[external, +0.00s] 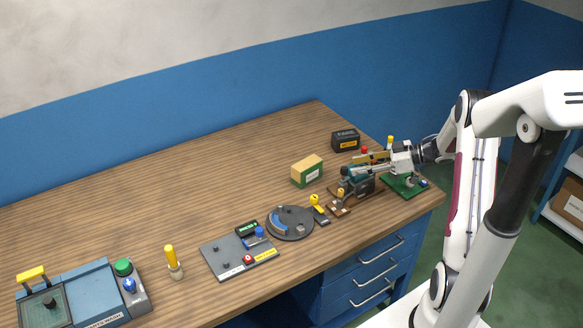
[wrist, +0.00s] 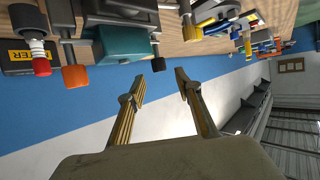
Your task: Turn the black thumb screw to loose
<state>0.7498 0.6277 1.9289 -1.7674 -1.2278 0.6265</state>
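A small black knob (wrist: 157,64), which looks like the thumb screw, hangs at the right end of a teal block (wrist: 127,43) in the wrist view. The teal block (external: 350,172) also shows in the external view on a brown board at the right end of the bench, but I cannot make out the screw there. My gripper (wrist: 160,76) is open and empty. Its two fingertips stand on either side of the knob in the picture, just below it; I see no contact. In the external view my gripper (external: 377,165) reaches in from the right, low over the brown board.
An orange knob (wrist: 76,76) and a red-tipped part (wrist: 41,67) are left of the teal block. A black box (external: 346,140) and a yellow-green box (external: 307,170) stand nearby. A green board (external: 409,188) is under my wrist. Bare bench (external: 200,190) lies left.

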